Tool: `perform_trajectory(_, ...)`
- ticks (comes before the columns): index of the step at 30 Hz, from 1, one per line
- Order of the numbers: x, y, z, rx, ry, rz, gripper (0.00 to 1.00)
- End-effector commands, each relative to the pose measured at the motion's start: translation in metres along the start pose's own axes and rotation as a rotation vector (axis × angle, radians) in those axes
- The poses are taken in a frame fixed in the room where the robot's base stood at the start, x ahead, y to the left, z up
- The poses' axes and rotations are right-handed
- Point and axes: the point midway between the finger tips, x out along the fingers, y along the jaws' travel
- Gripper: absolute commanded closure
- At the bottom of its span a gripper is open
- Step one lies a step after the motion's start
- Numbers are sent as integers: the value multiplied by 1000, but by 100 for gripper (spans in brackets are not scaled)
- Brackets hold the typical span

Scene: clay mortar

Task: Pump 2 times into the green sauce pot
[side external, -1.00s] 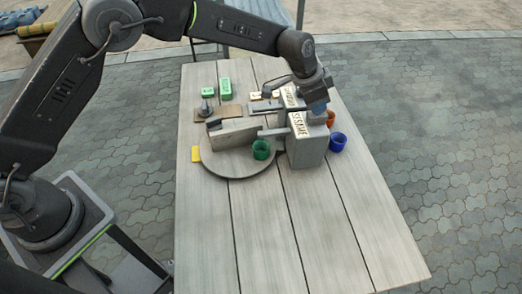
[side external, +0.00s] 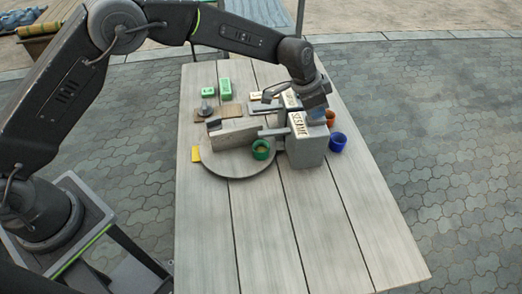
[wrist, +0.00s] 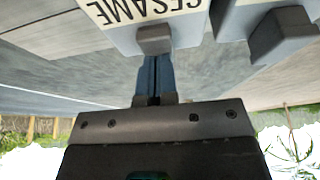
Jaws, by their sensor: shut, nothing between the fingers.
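The green sauce pot (side external: 261,150) stands on the round grey board (side external: 225,168), beneath the spout of the grey block-shaped dispenser (side external: 308,153) labelled SESAME. The dispenser's label also shows upside down in the wrist view (wrist: 150,12). My gripper (side external: 317,114) is shut and points down over the dispenser's top. In the wrist view, my gripper's blue fingers (wrist: 153,75) are together with their tips at the grey pump head (wrist: 154,39). They look in contact with it, but the exact contact is hidden. The pot's contents are too small to make out.
A second pump head (wrist: 283,36) is close on the right in the wrist view. A blue pot (side external: 337,142) and an orange pot (side external: 330,118) stand right of the dispenser. Green blocks (side external: 225,88) lie at the back left. The table's front (side external: 300,240) is clear.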

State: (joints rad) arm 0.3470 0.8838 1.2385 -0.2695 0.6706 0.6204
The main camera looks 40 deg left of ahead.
Motion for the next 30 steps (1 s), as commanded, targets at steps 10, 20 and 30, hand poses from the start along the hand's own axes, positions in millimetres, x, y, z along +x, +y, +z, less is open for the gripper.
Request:
perform_trajectory(10, -3, 0, 0, 1, -4, 1, 100)
perform_trajectory(20, -20, 0, -8, 1, -1, 1, 100)
perform_trajectory(30, -29, 0, -12, 0, -2, 1, 100)
